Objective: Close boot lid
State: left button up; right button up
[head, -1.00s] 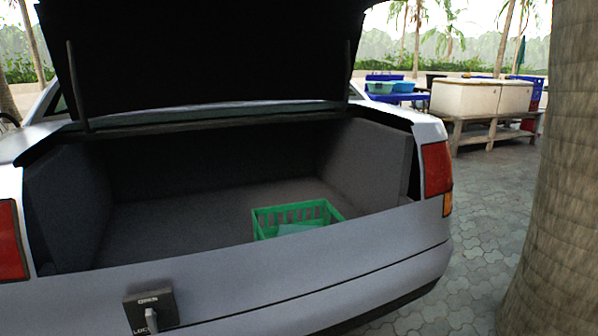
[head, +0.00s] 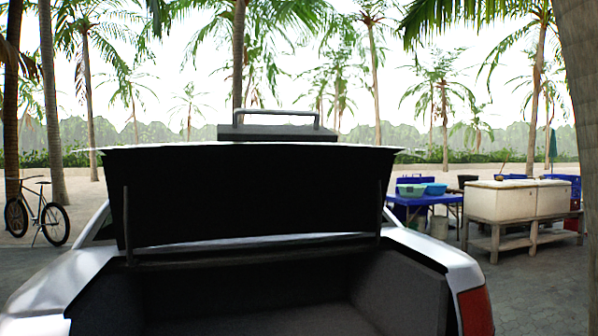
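The boot lid (head: 255,195) of the silver car stands raised and open in the head view, its dark inner face towards me. A metal bar handle (head: 277,115) stands on a dark block at the lid's top edge. Thin struts show at both sides of the lid. The dark boot (head: 300,300) is open below it, and its lower part is cut off by the frame. Neither of my grippers is in view.
A tree trunk (head: 580,90) stands close at the right edge. White chests (head: 518,200) on a wooden stand and a blue table (head: 420,200) with basins are at the right back. A bicycle (head: 38,212) stands at the left. Paved ground right of the car is clear.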

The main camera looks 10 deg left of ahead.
aim_at(257, 181)
jog(key=z, duration=0.5)
jog(key=k, duration=0.6)
jog(key=z, duration=1)
jog(key=i, duration=1.5)
jog(key=u, duration=1)
jog(key=i, duration=0.9)
jog(key=u, duration=1)
